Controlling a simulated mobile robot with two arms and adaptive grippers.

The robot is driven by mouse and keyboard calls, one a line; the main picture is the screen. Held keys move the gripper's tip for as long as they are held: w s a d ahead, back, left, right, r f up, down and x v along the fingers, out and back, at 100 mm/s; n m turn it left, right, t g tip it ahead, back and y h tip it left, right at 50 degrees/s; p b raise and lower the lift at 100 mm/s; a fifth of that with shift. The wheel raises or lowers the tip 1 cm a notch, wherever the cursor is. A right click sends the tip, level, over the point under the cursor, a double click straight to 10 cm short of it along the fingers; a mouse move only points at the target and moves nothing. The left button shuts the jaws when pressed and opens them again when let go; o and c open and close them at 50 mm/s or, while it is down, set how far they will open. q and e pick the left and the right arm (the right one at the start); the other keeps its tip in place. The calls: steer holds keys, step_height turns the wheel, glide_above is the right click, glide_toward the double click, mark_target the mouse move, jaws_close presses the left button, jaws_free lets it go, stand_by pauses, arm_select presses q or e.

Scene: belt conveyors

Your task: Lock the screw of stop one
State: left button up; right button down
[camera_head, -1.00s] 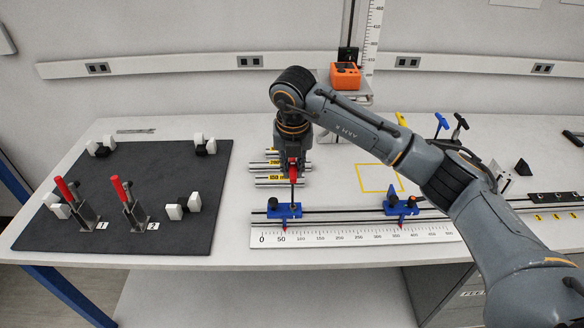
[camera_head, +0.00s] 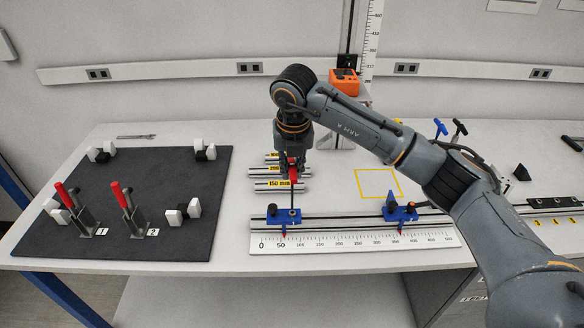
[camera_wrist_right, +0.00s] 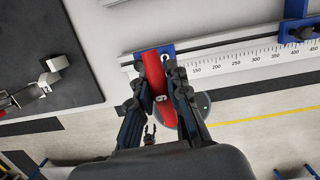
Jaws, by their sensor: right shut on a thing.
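Two blue stops sit on the rail (camera_head: 345,220) behind the scale: the left stop (camera_head: 284,215) near the 50 mark and the right stop (camera_head: 400,213) near the 350 mark. My right gripper (camera_head: 292,170) is above the left stop, shut on a red-handled tool (camera_wrist_right: 155,78). The tool's thin dark shaft points down to the left stop's top; I cannot tell whether its tip sits in the screw. The wrist view shows the red handle between both fingers (camera_wrist_right: 161,90), partly covering the blue stop (camera_wrist_right: 165,52). My left gripper is out of view.
Metal bars (camera_head: 265,186) with yellow labels lie just behind the held tool. A dark mat (camera_head: 150,185) at left carries red-handled clamps (camera_head: 125,200) and white blocks. An orange device (camera_head: 343,80) and blue and black T-handles (camera_head: 440,127) stand farther back.

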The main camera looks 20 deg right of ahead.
steer(key=shift+r+p, duration=1.3)
steer(key=shift+r, duration=1.25)
steer(key=shift+f, duration=0.1)
